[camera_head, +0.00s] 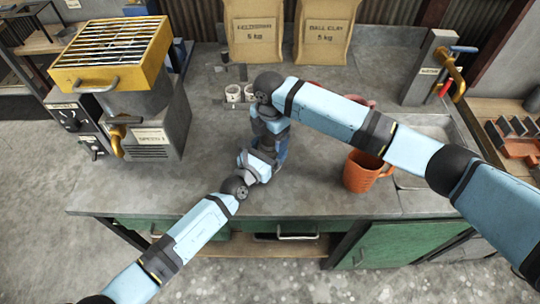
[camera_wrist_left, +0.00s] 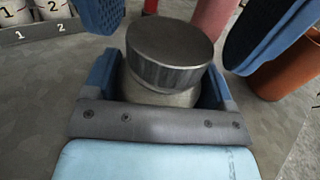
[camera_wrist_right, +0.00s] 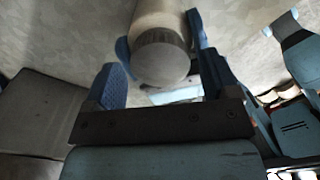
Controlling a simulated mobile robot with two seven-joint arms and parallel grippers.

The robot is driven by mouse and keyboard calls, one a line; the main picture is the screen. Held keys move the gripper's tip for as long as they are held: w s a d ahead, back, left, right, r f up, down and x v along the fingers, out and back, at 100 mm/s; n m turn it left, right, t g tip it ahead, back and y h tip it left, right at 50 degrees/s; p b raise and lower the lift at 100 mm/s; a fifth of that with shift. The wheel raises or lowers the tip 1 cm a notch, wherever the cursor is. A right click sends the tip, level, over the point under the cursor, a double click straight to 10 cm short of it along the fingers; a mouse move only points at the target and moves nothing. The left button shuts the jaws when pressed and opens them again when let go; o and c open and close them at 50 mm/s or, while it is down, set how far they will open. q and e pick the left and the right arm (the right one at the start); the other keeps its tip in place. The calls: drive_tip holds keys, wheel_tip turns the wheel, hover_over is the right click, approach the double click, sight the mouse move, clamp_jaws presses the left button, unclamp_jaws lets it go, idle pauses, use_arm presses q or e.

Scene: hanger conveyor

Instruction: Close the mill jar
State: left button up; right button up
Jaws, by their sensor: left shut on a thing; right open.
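The mill jar (camera_wrist_left: 160,97) is a pale cylinder with a dark grey metal lid (camera_wrist_left: 170,50) on its top. In the left wrist view the lid sits a little askew over the pale body; I cannot tell whether it is fastened. My left gripper (camera_head: 268,160) is shut on the jar's body, one blue finger on each side. My right gripper (camera_wrist_right: 163,80) is open, its blue fingers apart on either side of the lid without visible contact. In the head view my grippers and arms hide the jar.
An orange mug (camera_head: 366,172) stands right of the grippers. Small white numbered cups (camera_head: 233,93) stand behind them. A machine with a yellow grate (camera_head: 112,55) is at left, bags (camera_head: 253,30) at the back, a brass tap (camera_head: 455,75) at right. The counter's front left is clear.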

drive_tip(key=shift+f, duration=0.45)
drive_tip(key=c, duration=0.9)
drive_tip(key=m, duration=0.3)
drive_tip(key=o, duration=1)
